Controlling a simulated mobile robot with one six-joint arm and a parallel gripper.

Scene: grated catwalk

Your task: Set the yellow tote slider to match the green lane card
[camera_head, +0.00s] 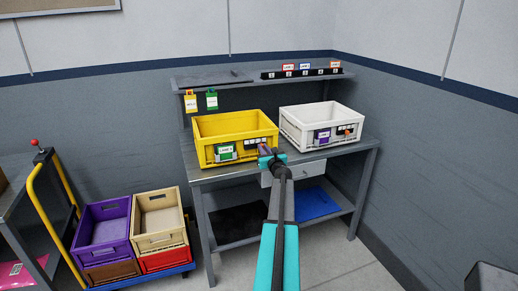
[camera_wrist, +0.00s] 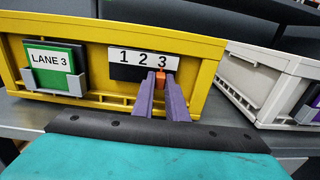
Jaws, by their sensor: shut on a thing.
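The yellow tote (camera_head: 210,145) stands on the workbench, and its front fills much of the wrist view (camera_wrist: 205,58). A green card (camera_wrist: 66,62) reading "LANE 3" sits in a grey holder (camera_wrist: 50,82) on the left of that front. To its right is a black-and-white number plate (camera_wrist: 124,58) reading 1, 2, 3. An orange slider tab (camera_wrist: 160,79) stands just below the 3. My gripper (camera_wrist: 167,84) has its purple fingers shut on this tab. In the head view my gripper (camera_head: 264,150) is at the tote's front right; the tab is hidden there.
A white tote (camera_head: 290,128) with a purple card (camera_head: 322,138) stands close to the right. A shelf with small lane labels (camera_head: 305,68) is above the bench. Purple (camera_head: 90,249), beige and red bins stand on a cart at lower left.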

